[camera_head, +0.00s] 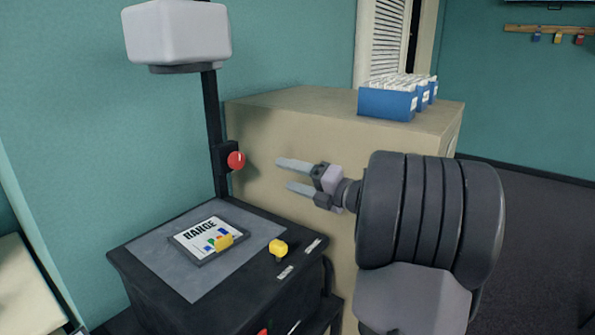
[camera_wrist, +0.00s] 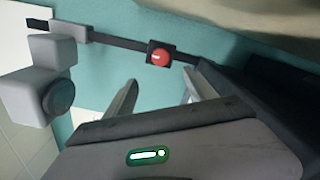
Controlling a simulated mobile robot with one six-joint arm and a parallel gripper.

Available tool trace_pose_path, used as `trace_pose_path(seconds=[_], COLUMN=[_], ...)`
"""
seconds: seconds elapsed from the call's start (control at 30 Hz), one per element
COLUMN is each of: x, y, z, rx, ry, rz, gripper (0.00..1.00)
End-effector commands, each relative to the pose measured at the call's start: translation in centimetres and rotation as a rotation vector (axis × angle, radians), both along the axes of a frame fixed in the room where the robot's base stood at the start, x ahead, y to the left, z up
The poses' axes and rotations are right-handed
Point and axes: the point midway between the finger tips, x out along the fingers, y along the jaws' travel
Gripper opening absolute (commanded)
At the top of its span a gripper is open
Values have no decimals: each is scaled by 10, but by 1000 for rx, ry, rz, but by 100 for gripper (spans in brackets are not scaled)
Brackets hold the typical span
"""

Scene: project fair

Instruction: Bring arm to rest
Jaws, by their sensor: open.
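My gripper (camera_head: 283,176) is open and empty in the head view. It is held in the air in front of the tan cabinet, above and to the right of the black stand. Its two fingers point left, toward the red knob (camera_head: 236,160) on the black post, and are apart from it. In the wrist view my gripper (camera_wrist: 158,95) shows its two fingers spread, with the red knob (camera_wrist: 160,57) beyond them. My arm reaches in from the right of the head view.
A black stand (camera_head: 215,310) carries a grey mat (camera_head: 160,255), a "RANGE" card (camera_head: 203,232) and a yellow knob (camera_head: 278,248). A white box-shaped head (camera_head: 178,32) tops the post. Blue boxes (camera_head: 388,104) sit on the tan cabinet (camera_head: 290,110). Open floor (camera_head: 530,240) lies at right.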

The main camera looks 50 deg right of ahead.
Motion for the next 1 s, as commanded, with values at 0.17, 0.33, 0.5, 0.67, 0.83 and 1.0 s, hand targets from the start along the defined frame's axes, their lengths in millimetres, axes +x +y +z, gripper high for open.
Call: trace_pose_path(seconds=[0.17,0.33,0.5,0.67,0.83,1.0], x=[-18,-19,-19,-7,52,21], y=[-1,-1,-1,3,53,175], z=[0,-1,-1,10,80,42], rx=[0,0,0,40,544,1425], ry=[0,0,0,-9,-98,-19], rz=[1,1,1,-30,-319,-614], gripper=[64,64,64,64,64,64])
